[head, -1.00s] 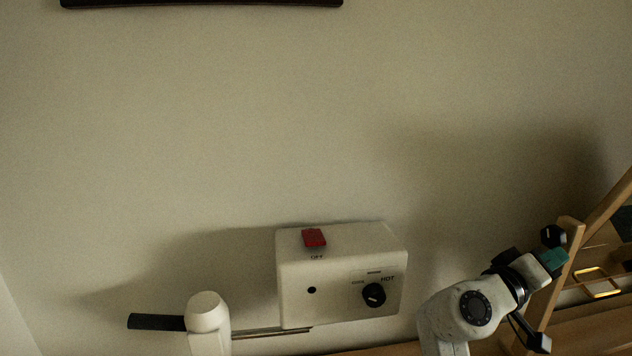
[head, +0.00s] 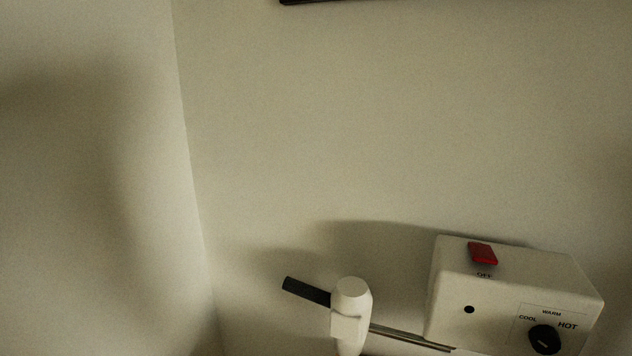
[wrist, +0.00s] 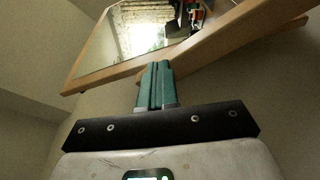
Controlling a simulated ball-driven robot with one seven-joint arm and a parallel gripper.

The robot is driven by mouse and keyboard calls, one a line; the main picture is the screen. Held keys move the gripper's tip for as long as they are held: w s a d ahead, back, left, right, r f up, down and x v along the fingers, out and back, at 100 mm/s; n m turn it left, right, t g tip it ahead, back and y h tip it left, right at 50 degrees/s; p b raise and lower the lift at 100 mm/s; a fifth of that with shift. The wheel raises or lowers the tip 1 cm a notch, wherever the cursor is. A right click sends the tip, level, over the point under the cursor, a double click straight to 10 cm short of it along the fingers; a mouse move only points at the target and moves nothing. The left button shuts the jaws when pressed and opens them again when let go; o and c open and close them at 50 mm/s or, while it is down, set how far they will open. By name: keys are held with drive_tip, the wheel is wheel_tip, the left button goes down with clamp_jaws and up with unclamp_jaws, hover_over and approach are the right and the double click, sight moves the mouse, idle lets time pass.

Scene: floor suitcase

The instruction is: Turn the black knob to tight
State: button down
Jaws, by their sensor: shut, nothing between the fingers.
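The black knob (head: 544,339) is on the front of a white box (head: 450,300), at the lower right of the head view. Labels COOL, WARM and HOT surround it; I see no label reading tight. A pale mark shows on its face, and its lower edge is near the picture's bottom. My gripper (wrist: 157,72) shows only in the wrist view, its teal fingers shut and empty. It points towards a wood-framed mirror (wrist: 145,35). The knob is not in the wrist view, so the gripper is apart from it.
A red switch (head: 482,253) sits on top of the box, by the word OFF. A white upright piece (head: 350,315) with a dark bar (head: 306,291) stands left of the box. A wall corner runs down the left.

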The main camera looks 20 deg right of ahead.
drive_tip(key=b+v, duration=0.1)
drive_tip(key=v, duration=0.5)
drive_tip(key=shift+w+r, duration=0.35)
drive_tip(key=shift+r, duration=0.25)
drive_tip(key=shift+r, duration=0.1)
